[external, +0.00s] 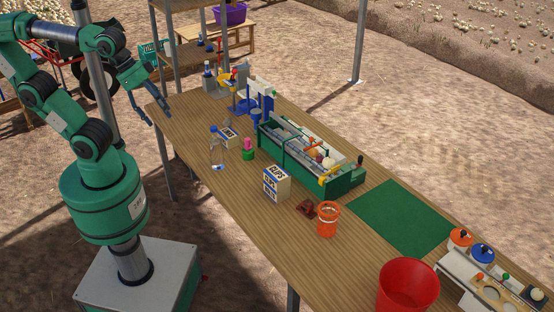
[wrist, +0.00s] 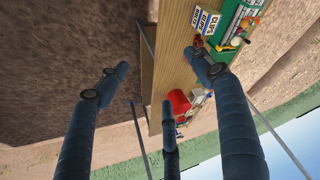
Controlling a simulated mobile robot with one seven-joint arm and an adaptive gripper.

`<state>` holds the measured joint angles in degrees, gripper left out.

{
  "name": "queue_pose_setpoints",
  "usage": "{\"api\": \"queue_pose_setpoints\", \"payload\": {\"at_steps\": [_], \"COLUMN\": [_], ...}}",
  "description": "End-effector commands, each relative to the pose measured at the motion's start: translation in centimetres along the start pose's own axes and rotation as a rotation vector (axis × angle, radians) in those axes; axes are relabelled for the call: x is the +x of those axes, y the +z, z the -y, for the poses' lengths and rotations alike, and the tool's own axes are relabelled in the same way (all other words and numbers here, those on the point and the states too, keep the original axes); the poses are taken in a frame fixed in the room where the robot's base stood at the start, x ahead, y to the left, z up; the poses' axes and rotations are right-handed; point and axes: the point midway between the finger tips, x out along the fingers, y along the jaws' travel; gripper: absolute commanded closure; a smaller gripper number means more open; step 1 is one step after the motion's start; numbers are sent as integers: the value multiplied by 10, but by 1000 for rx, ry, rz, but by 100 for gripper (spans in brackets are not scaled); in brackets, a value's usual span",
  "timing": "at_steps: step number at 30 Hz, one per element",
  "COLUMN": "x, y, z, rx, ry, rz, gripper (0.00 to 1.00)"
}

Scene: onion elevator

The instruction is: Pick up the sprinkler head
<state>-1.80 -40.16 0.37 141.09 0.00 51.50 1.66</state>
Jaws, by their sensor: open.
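I cannot make out the sprinkler head for certain. A small item with a blue top on thin grey legs (external: 214,138) stands near the table's front edge in the external view, and a small white and blue piece (external: 217,167) lies close to it; either may be it. My gripper (external: 152,103) is open and empty, its fingers spread beside the table's far left corner, apart from these items. In the wrist view my gripper (wrist: 162,82) shows three spread fingers with nothing between them; neither small item can be made out there.
The green mat (external: 402,217) is clear.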

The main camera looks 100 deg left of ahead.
Motion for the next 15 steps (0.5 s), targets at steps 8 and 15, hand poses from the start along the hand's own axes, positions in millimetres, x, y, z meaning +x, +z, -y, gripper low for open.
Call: {"api": "queue_pose_setpoints", "payload": {"at_steps": [8, 15], "x": [4, 16], "y": [-55, -105], "z": [34, 76], "rx": [-2, -2], "ry": [-35, -61], "rz": [52, 102], "gripper": [34, 34]}}
